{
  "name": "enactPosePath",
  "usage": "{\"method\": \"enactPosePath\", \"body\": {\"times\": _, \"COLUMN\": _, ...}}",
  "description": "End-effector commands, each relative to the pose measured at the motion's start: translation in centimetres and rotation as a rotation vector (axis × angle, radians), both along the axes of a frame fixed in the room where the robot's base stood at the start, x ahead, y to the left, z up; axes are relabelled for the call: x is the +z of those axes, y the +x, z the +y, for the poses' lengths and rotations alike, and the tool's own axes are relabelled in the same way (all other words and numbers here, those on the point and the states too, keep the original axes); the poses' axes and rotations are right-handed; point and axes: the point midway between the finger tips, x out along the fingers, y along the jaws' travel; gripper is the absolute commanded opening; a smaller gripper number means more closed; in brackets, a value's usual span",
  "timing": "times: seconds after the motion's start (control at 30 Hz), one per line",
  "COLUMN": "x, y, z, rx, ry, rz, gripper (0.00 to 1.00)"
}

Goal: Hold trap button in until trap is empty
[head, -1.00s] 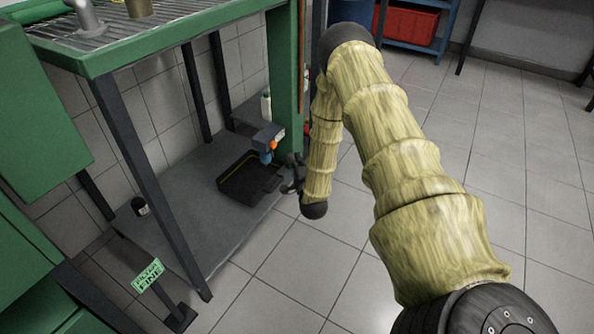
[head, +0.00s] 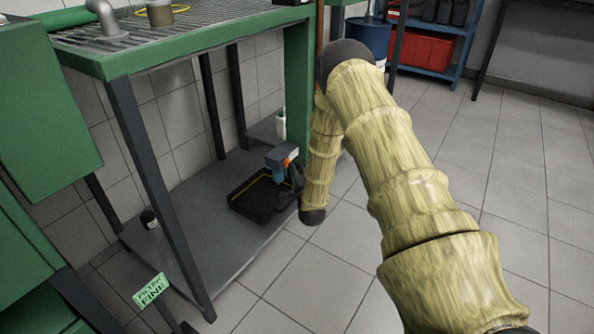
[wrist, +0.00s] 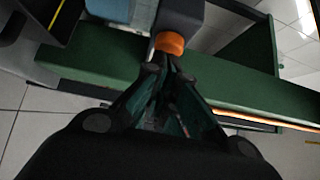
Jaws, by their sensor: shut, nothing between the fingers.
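The trap is a grey block (head: 281,154) with a blue bowl (head: 278,174) under it, near the green leg of the bench. Its orange button (wrist: 170,42) faces my gripper in the wrist view; a little orange also shows in the head view (head: 287,162). My gripper (wrist: 162,70) is shut and empty, its fingertips right at the button's near end. They look to be touching it, but I cannot tell whether the button is pressed in. In the head view my gripper (head: 296,178) is small and dark beside the trap. The bowl's contents cannot be made out.
A black tray (head: 243,205) with a yellow line lies below the trap on the grey lower shelf (head: 190,225). A white bottle (head: 281,126) stands behind. The green bench leg (head: 299,85) is close to my forearm. Open tiled floor lies to the right.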

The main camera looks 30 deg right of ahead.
Motion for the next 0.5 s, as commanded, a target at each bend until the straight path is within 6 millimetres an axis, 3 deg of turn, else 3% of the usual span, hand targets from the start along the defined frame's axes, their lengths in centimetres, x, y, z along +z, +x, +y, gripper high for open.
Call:
{"method": "enactPosePath", "body": {"times": 0.3, "x": 0.2, "y": 2.2, "z": 0.9, "rx": 0.001, "ry": 0.0, "rz": -0.002, "gripper": 0.0}}
{"method": "enactPosePath", "body": {"times": 0.5, "x": 0.3, "y": 2.5, "z": 1.3, "rx": 0.006, "ry": -0.001, "rz": -0.005, "gripper": 0.0}}
